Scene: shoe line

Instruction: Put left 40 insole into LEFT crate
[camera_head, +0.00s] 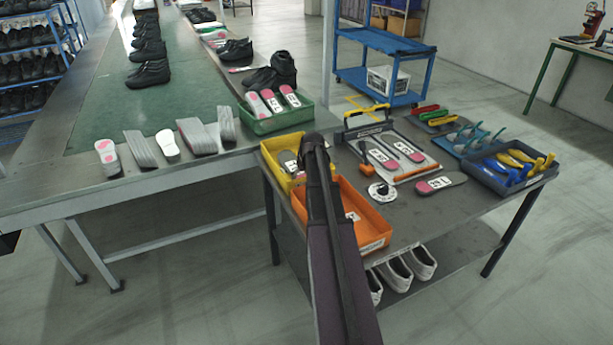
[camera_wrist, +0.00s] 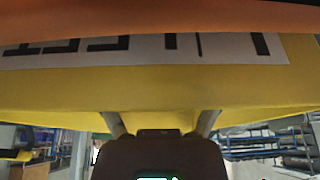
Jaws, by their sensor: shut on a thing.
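The yellow crate (camera_head: 270,158) stands on the grey table beside the green bench. My gripper (camera_wrist: 163,117) is at this crate, and its fingertips are hidden at the crate's edge in the wrist view. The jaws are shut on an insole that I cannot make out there. In the head view, my arm hides the fingers. A grey insole (camera_head: 287,157) with a white label shows in the crate, just left of my arm's end; its number is unreadable. The yellow crate wall (camera_wrist: 60,85) fills the wrist view, with a partly covered, upside-down label (camera_wrist: 150,49).
An orange crate (camera_head: 372,243) stands right in front of the yellow one, and its edge (camera_wrist: 160,15) crosses the wrist view. A green crate (camera_head: 262,128) with insoles is behind. A clamp fixture (camera_head: 372,130), loose insole (camera_head: 441,183) and blue tool bin (camera_head: 480,180) are on the right.

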